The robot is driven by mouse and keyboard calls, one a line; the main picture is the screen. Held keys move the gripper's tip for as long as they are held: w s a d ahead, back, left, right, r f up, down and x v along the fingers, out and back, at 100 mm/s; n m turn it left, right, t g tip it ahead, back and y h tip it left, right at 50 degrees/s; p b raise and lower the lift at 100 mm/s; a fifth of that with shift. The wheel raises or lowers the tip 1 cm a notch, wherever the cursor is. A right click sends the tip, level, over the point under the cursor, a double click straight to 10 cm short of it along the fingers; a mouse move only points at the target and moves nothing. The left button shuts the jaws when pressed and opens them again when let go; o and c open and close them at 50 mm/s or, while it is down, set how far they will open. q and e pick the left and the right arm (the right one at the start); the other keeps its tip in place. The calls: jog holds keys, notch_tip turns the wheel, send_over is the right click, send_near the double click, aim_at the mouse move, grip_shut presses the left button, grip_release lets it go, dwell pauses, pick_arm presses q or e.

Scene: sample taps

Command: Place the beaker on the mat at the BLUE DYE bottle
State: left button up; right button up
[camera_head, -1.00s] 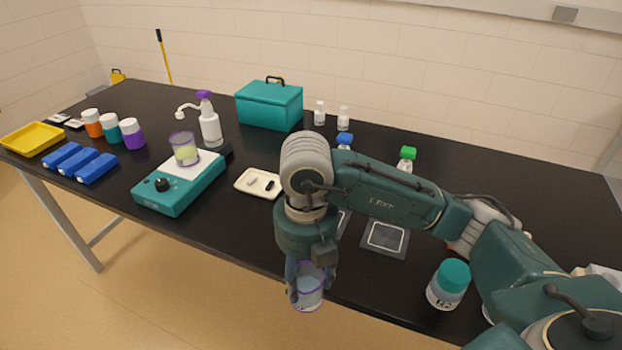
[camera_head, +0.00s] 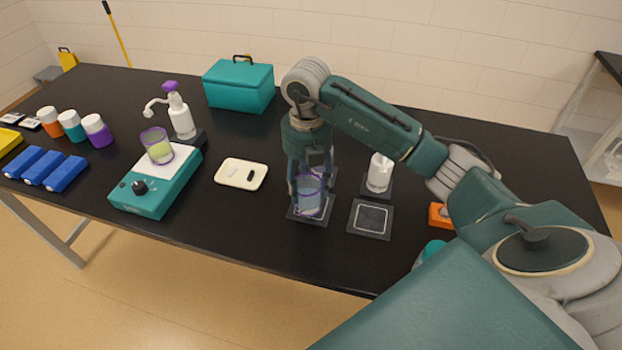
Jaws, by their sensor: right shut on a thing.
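My right gripper (camera_head: 311,182) points down and is shut on a clear beaker with purple edges (camera_head: 312,205). The beaker is upright over a dark square mat with a pale outline (camera_head: 297,216). Whether its base touches the mat, I cannot tell. The blue-capped bottle is hidden behind my right gripper and arm. A white bottle (camera_head: 380,175) stands to the right, its top hidden by my arm, with a second, empty mat (camera_head: 371,219) in front of it. My left gripper is not in view.
A teal hotplate (camera_head: 150,195) bears another beaker (camera_head: 157,147) with yellowish liquid. A cream tray (camera_head: 241,174) lies left of the gripper. A wash bottle (camera_head: 181,118) and teal box (camera_head: 240,87) stand behind.

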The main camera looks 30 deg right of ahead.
aim_at(311, 185)
jog(key=shift+w+d+r+p, duration=0.1)
jog(key=shift+w+d+p, duration=0.2)
jog(key=shift+w+d, duration=0.8)
jog(key=shift+s+d+f+p, duration=0.1)
jog(key=shift+s+f+p, duration=0.1)
jog(key=shift+f+p, duration=1.05)
jog(key=shift+f+b, duration=0.55)
jog(key=shift+f, duration=0.15)
jog(key=o, duration=1.6)
